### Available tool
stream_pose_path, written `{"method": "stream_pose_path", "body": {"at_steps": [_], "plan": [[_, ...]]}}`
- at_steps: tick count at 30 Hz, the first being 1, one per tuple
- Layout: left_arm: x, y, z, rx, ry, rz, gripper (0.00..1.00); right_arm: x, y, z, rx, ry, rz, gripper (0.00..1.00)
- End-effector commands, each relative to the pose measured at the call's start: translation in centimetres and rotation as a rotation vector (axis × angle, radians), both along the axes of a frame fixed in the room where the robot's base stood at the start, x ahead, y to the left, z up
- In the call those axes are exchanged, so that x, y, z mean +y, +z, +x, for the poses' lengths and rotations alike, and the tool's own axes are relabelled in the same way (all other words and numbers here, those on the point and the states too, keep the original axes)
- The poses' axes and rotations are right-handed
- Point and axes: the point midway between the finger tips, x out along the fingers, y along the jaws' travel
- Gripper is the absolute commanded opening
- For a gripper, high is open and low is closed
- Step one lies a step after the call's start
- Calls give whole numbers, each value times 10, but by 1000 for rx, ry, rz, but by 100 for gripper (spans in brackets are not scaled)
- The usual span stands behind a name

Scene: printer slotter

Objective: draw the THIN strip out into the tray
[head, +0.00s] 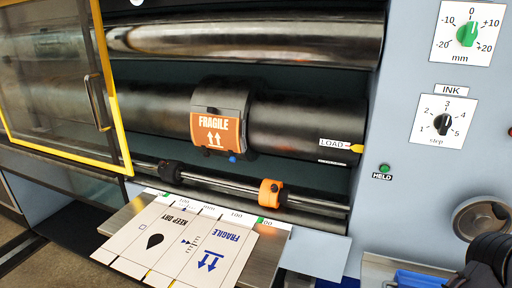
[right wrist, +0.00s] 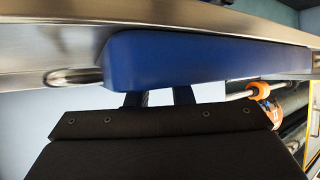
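I cannot make out a strip marked THIN or a tray that is clearly its tray. My right gripper is at the lower right edge of the head view, only partly in frame, beside a blue bar (head: 420,279). In the right wrist view the blue bar (right wrist: 190,58) lies across the front of my right gripper (right wrist: 160,96). Its two dark fingers reach up to the bar with a gap between them, and their tips are hidden behind it. Whether they hold anything cannot be told. My left gripper is not in view.
Printed card sheets (head: 180,243) lie on a metal feed table (head: 120,216). Above are dark rollers and an orange FRAGILE plate (head: 214,132) on a cylinder. A yellow-framed guard (head: 117,130) stands left. The right panel holds a green knob (head: 467,34), a black INK knob (head: 442,124) and a handwheel (head: 480,218).

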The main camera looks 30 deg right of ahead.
Motion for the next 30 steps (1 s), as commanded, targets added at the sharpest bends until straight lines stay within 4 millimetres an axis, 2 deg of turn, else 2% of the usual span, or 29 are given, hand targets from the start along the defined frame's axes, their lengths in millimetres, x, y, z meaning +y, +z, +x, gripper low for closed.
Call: {"method": "stream_pose_path", "body": {"at_steps": [1,5,15,25,30], "plan": [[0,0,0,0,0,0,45,0,0,0,0,0,0,27],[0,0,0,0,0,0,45,0,0,0,0,0,0,44],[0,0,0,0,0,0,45,1,2,-4,1,-1,0,45],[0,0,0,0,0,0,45,16,28,-47,2,-3,-1,45],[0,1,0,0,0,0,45,21,37,-61,1,-1,0,45]]}}
